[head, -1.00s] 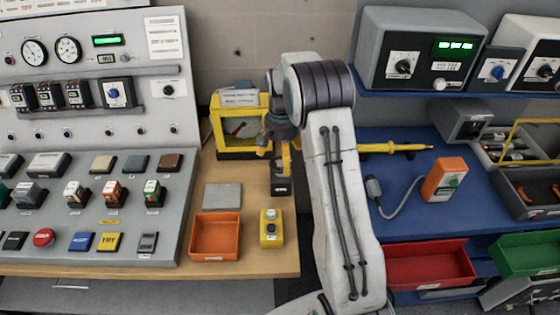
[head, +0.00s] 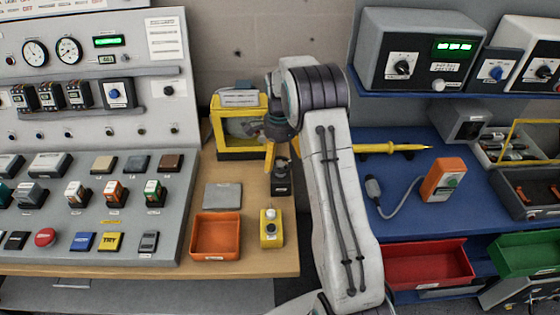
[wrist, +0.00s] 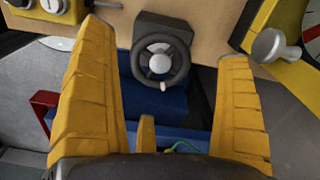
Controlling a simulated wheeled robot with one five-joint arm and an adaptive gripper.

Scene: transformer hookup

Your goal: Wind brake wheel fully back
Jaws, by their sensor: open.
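The brake wheel (wrist: 161,48) is a dark ring with spokes and a pale round hub on a dark block. In the wrist view it lies near the top middle, between and beyond the two yellow fingers. My gripper (wrist: 167,46) is open, with a wide gap between its fingers, and neither finger visibly touches the wheel. In the head view my gripper (head: 275,156) hangs beside the top of a small dark unit (head: 282,184), which appears to be the wheel's block. The fingers partly hide this unit.
A yellow button box (head: 271,238), an orange tray (head: 215,252) and a grey plate (head: 222,197) lie on the wooden bench. The sloped control panel (head: 130,225) is to the left, blue shelving (head: 400,220) to the right.

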